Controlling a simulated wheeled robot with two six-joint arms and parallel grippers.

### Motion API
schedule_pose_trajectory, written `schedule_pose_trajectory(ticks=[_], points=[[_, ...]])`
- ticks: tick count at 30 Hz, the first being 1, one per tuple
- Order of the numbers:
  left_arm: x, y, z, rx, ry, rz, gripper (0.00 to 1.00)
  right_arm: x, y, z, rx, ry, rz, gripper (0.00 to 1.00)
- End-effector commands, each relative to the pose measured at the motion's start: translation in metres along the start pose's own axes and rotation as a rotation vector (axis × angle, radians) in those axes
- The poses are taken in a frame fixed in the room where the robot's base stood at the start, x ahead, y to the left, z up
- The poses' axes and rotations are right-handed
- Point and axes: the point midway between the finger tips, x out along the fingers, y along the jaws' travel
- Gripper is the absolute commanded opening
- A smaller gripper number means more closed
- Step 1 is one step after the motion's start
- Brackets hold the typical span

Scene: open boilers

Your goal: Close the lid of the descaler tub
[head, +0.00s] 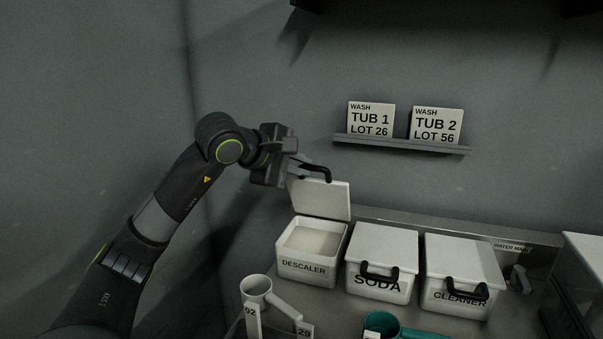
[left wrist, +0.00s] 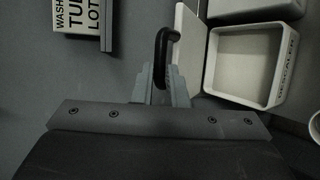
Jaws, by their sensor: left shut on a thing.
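The descaler tub (head: 303,268) stands at the left of a row of three white tubs, with pale powder inside. Its white lid (head: 322,199) stands upright at the tub's back edge, so the tub is open. A black handle (head: 318,171) sits at the lid's top edge. My left gripper (head: 303,166) is at this handle, shut on it. In the left wrist view the handle (left wrist: 161,57) passes between the jaws (left wrist: 160,85), with the lid (left wrist: 187,52) and the open tub (left wrist: 250,62) to the right. My right gripper is not in view.
The soda tub (head: 380,289) and cleaner tub (head: 460,300) stand to the right with lids shut. A light scoop or cup (head: 257,288) and a teal one (head: 381,323) are in front. A shelf (head: 400,144) with two signs is on the wall above.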

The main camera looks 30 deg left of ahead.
Motion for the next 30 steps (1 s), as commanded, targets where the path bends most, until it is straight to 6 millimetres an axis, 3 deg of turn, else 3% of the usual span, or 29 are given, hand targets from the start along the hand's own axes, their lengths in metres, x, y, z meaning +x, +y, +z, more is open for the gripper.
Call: schedule_pose_trajectory(ticks=[17,18,22,30], points=[[-0.0018,-0.0025,0.0003,0.008,0.002,0.017,0.00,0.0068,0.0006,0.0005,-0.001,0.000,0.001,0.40],[-0.0018,-0.0025,0.0003,0.008,0.002,0.017,0.15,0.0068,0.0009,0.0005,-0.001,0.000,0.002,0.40],[-0.0018,-0.0025,0.0003,0.008,0.002,0.017,0.32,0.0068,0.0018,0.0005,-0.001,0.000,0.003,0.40],[-0.0017,-0.0027,0.0004,0.007,0.001,0.016,0.34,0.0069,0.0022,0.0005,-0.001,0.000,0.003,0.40]])
